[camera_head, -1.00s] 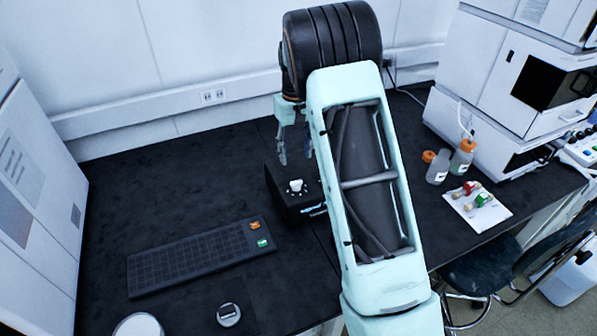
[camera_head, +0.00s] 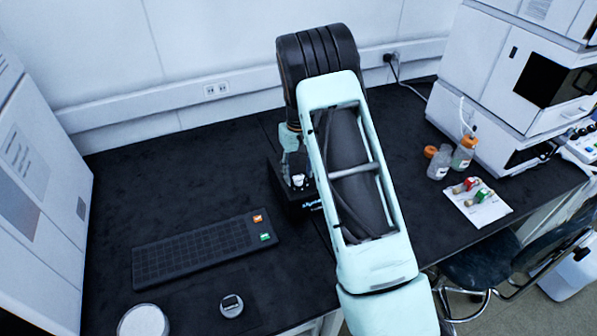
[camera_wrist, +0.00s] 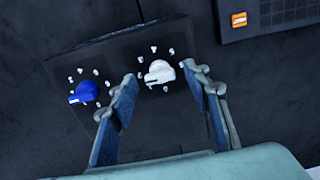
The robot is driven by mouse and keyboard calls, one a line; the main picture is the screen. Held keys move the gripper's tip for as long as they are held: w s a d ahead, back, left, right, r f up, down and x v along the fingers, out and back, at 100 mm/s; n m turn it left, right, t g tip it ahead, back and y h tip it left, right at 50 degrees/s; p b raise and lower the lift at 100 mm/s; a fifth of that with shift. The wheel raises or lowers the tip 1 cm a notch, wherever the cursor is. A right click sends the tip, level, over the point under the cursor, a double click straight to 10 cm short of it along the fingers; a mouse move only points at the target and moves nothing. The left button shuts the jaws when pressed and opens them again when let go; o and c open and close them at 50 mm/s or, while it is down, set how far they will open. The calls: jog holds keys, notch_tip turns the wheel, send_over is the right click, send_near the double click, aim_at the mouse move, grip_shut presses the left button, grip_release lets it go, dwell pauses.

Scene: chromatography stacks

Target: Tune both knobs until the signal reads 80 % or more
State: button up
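The black knob box shows in the wrist view (camera_wrist: 75,52) with a blue knob (camera_wrist: 86,92) on the left and a white knob (camera_wrist: 159,72) on the right. Each knob has pale dial marks around it. My gripper (camera_wrist: 172,85) is open, with one finger on each side of the white knob and gaps between. In the head view my gripper (camera_head: 291,172) is low over the box (camera_head: 308,207), whose white knob (camera_head: 298,180) shows; the blue knob is hidden by my arm. Lettering on the box front is partly hidden, and I cannot read a signal value.
A dark rack (camera_head: 200,252) with orange and green labels lies left of the box. A small round device (camera_head: 231,306) and a white round lid (camera_head: 143,321) sit in front. Bottles (camera_head: 463,154) and a white sheet with fittings (camera_head: 478,212) are at right. The back left bench is clear.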

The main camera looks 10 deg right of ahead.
jog(key=c, duration=1.1)
jog(key=shift+o, duration=0.2)
jog(key=shift+m, duration=0.3)
jog(key=m+b, duration=0.2)
jog(key=m, duration=0.1)
jog(key=m+b, duration=0.1)
jog(key=m, duration=0.4)
jog(key=o, duration=1.2)
jog(key=shift+c, duration=0.2)
